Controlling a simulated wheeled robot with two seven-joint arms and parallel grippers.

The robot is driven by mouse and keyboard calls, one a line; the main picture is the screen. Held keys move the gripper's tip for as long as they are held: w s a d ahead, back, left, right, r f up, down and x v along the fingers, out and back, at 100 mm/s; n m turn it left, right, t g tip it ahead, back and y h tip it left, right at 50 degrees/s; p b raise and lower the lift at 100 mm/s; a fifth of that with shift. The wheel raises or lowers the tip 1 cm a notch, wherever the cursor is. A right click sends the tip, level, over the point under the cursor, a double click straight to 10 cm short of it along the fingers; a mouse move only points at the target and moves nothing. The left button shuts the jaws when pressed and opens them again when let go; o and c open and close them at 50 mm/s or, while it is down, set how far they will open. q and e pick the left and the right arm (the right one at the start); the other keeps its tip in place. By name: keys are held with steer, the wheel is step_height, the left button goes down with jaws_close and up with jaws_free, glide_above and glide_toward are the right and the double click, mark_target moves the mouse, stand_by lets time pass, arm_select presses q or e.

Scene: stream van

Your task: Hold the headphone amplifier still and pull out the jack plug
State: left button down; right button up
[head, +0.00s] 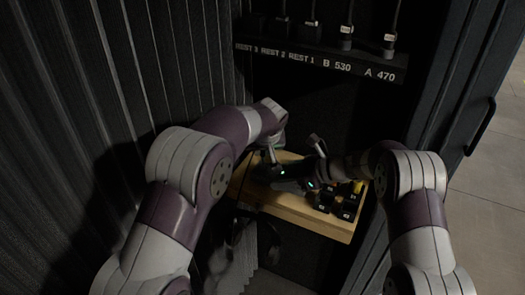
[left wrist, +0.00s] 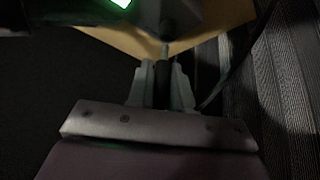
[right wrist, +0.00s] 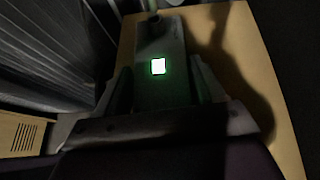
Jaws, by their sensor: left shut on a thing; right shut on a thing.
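The headphone amplifier (right wrist: 156,92) is a dark grey box with a bright green-lit square, lying on a wooden shelf. My right gripper (right wrist: 160,88) has one finger on each side of it and is shut on it; in the head view this gripper (head: 319,166) comes in from the right. My left gripper (left wrist: 164,82) is shut on the black body of the jack plug (left wrist: 162,78); in the head view it (head: 269,157) is at the shelf's left part. A thin shank shows between the plug body and a dark round part by the amplifier. I cannot tell how deep it sits.
The wooden shelf (head: 318,220) also carries several small dark blocks with labels and a yellow piece at its right. A labelled rack (head: 318,60) with hanging plugs is above. Ribbed walls stand at the left. A dark cable (left wrist: 240,68) curves beside my left gripper.

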arm_select(q)
steer(key=shift+r, duration=0.35)
